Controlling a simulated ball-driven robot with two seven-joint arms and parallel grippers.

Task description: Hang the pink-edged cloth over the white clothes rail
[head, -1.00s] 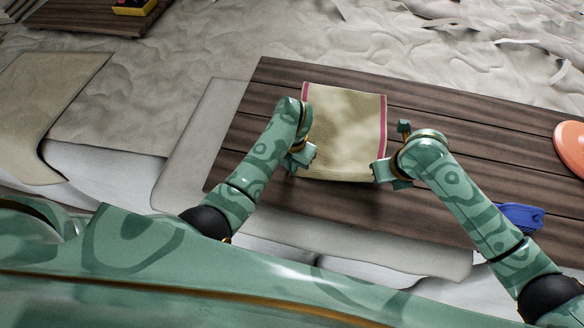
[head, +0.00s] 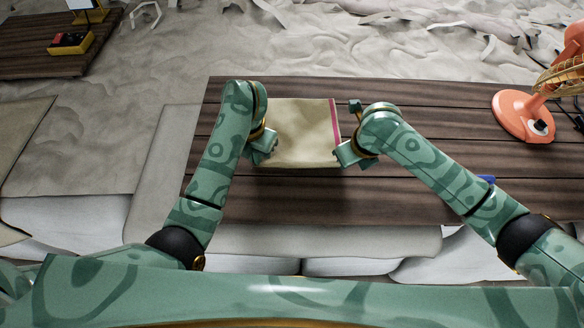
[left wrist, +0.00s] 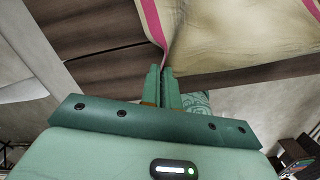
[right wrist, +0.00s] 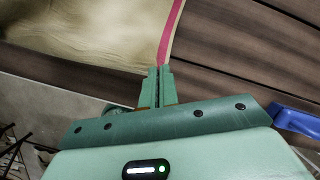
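The beige cloth (head: 300,125) with pink side edges lies spread on the dark wooden table, its near edge between my two grippers. My left gripper (head: 266,152) is at the near left corner. In the left wrist view its fingers (left wrist: 164,75) are closed on the corner of the cloth (left wrist: 220,35), by the pink edge. My right gripper (head: 343,155) is at the near right corner. In the right wrist view its fingers (right wrist: 159,75) are closed on that corner of the cloth (right wrist: 90,30). My left arm hides the left pink edge in the head view.
The plank table (head: 420,120) has bare room beyond and right of the cloth. An orange fan-like object (head: 522,117) stands at its right end. A blue object (right wrist: 295,122) lies right of my right gripper. A second table (head: 40,45) is far left.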

